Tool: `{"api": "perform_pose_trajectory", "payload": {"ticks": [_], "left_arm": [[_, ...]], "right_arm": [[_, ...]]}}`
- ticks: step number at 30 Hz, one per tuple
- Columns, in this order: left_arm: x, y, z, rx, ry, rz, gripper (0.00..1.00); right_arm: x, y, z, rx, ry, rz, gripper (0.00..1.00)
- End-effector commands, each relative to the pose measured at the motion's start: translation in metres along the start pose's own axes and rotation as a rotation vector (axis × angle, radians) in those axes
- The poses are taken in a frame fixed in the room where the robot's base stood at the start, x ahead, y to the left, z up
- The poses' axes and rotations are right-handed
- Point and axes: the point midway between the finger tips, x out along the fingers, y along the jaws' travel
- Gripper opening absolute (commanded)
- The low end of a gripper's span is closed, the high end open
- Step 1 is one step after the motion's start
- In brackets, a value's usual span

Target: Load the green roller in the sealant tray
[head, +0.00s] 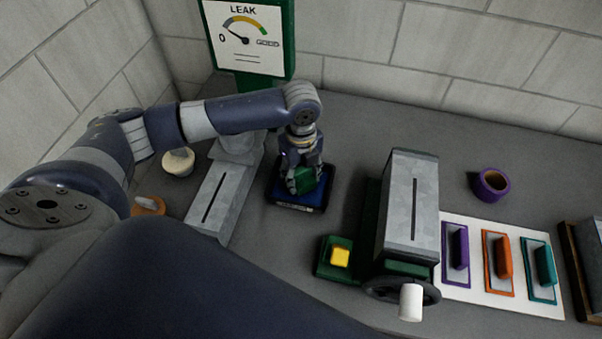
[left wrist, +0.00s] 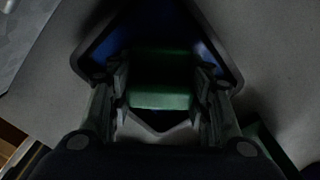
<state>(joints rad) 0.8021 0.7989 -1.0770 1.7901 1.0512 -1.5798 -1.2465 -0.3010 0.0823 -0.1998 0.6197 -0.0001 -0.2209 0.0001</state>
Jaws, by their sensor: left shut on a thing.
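The green roller (head: 306,179) is held between the fingers of my left gripper (head: 303,184), which is shut on it. In the left wrist view the green roller (left wrist: 160,98) spans the gap between the two fingers (left wrist: 160,102). The roller is at the sealant tray (head: 290,206), a dark tray with blue inside. The tray's blue part also shows behind the roller in the left wrist view (left wrist: 208,50). I cannot tell whether the roller touches the blue. My right gripper is not in view.
A slotted grey metal duct (head: 209,205) lies left of the tray. A second slotted duct (head: 412,205) stands on a green machine with a yellow button (head: 340,256). A purple cup (head: 491,184), a white board (head: 499,301) with coloured handles and a LEAK gauge (head: 245,38) are around.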

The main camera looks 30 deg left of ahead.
Motion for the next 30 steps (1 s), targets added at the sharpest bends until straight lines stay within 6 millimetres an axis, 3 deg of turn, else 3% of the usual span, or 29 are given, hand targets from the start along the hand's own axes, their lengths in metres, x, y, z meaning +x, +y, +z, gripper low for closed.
{"api": "perform_pose_trajectory", "payload": {"ticks": [30], "left_arm": [[0.0087,-0.0001,-0.0003,0.000,0.000,0.000,0.27]], "right_arm": [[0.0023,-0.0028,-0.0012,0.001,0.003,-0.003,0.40]]}}
